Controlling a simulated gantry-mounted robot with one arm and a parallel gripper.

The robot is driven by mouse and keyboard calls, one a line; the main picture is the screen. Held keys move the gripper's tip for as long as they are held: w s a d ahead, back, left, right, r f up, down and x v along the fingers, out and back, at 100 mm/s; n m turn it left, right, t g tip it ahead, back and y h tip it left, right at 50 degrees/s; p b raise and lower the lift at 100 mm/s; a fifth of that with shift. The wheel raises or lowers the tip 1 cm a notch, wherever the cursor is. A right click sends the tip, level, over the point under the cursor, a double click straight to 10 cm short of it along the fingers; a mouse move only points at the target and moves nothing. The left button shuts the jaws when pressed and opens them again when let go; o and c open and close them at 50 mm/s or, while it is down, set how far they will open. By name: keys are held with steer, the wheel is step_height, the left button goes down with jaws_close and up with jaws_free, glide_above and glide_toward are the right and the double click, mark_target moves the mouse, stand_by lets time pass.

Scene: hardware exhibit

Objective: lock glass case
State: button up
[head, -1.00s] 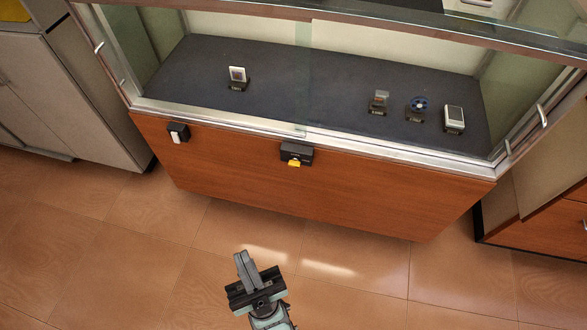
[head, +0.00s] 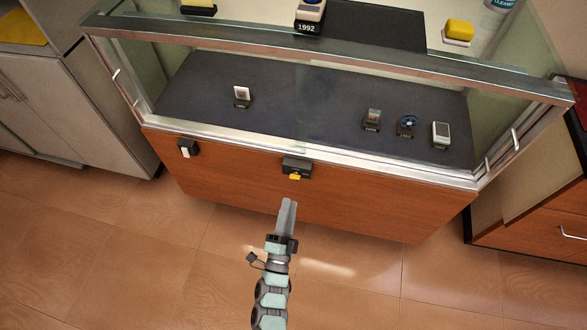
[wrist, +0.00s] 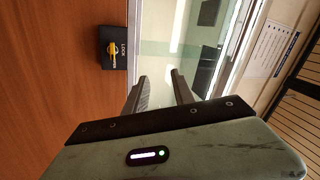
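The glass case (head: 240,131) has a metal frame and glass front panels whose edges meet near the middle. A black lock box (head: 297,164) with a yellow key-like piece (head: 295,176) sits on the wood front just below the frame. In the wrist view the black box (wrist: 106,61), marked "LOCK", and its yellow piece (wrist: 113,48) are up and left of the fingers. My gripper (head: 288,203) is below the lock box in the head view, apart from it. In the wrist view my gripper (wrist: 160,85) has its fingers apart, with nothing between them.
A smaller black box with a white piece (head: 188,149) is on the wood front at left. Small labelled exhibits (head: 441,134) stand inside the case, and others (head: 459,31) stand on higher levels. Cabinets flank the case. The tiled floor (head: 120,250) in front is clear.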

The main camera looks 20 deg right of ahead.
mark_target(295, 176)
step_height(295, 176, down, 6)
steer(key=w+m+g+y+p, duration=0.2)
steer(key=w+m+g, duration=0.1)
steer(key=m, duration=0.1)
steer(key=b+x, duration=0.3)
steer(key=x, duration=0.7)
steer(key=shift+d+f, duration=0.15)
steer(key=shift+d, duration=0.05)
steer(key=shift+c, duration=0.3)
jaws_close()
